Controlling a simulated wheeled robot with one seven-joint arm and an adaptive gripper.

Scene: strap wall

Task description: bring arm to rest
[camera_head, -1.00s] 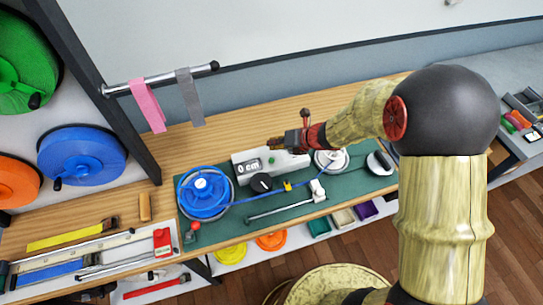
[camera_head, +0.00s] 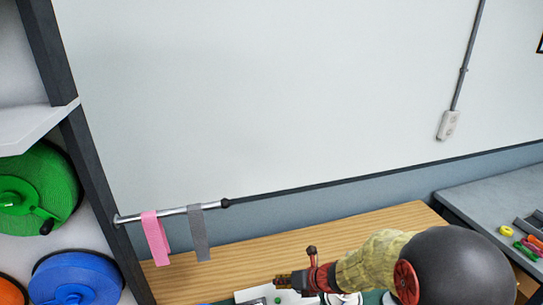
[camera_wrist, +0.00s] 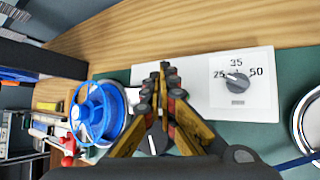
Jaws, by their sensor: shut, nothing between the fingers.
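My gripper (camera_head: 298,281) is at the bottom of the head view, above the workbench (camera_head: 380,222), with my arm reaching in from the lower right. In the wrist view my gripper (camera_wrist: 164,72) has its fingers together with nothing between them. Below it is a white panel (camera_wrist: 200,96) with a dial (camera_wrist: 237,82) marked 25, 35 and 50. The panel also shows partly at the bottom edge of the head view (camera_head: 252,294). I cannot tell how far the fingertips are above the panel.
A blue reel (camera_wrist: 98,117) and a round silver-rimmed part (camera_wrist: 303,118) flank the panel on the green mat (camera_wrist: 262,138). A rod (camera_head: 172,213) with a pink strap (camera_head: 155,238) and a grey strap (camera_head: 199,234) juts from the shelf post.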

